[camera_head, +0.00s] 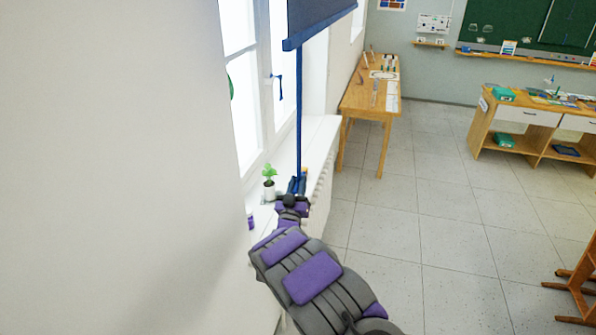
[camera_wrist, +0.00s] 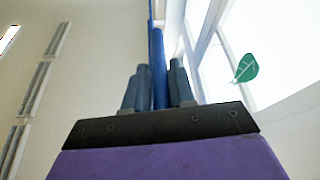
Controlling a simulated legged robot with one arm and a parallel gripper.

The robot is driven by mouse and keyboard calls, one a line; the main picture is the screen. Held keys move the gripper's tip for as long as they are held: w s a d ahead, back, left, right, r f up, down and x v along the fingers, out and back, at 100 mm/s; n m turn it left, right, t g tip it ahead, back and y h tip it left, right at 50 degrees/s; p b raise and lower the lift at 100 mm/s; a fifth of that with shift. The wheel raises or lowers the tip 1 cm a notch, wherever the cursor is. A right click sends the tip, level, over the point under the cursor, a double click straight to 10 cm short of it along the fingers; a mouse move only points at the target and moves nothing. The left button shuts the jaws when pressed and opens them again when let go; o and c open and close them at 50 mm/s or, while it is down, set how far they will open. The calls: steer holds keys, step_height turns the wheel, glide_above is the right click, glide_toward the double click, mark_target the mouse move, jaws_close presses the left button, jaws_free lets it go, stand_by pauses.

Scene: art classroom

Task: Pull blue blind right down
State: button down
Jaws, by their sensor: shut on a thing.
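The blue blind (camera_head: 315,18) hangs at the top of the window in the head view, with its lower edge well above the sill. A blue cord or rod (camera_head: 299,115) runs straight down from its lower edge to my gripper (camera_head: 298,184). My gripper is just above the window sill. In the wrist view, the blue rod (camera_wrist: 158,65) stands between the two dark fingers of my gripper (camera_wrist: 159,88), which are shut on it. The rod's lower end is hidden by the gripper.
A small potted plant (camera_head: 269,180) stands on the white sill (camera_head: 318,135), left of my gripper. A small purple thing (camera_head: 251,221) is nearer. A wooden table (camera_head: 352,97) stands along the wall beyond. The tiled floor (camera_head: 440,220) to the right is open.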

step_height(320, 180, down, 23)
steer(key=b, duration=0.5)
steer(key=shift+a, duration=0.3)
steer(key=shift+r, duration=0.1)
steer(key=c, duration=1.1)
jaws_free()
steer(key=shift+c, duration=0.2)
steer(key=shift+o, duration=0.2)
steer(key=shift+a, duration=0.15)
steer(key=shift+d, duration=0.25)
steer(key=shift+s, duration=0.1)
steer(key=p+v, duration=0.1)
steer(key=v, duration=1.6)
steer(key=shift+a+f, duration=0.2)
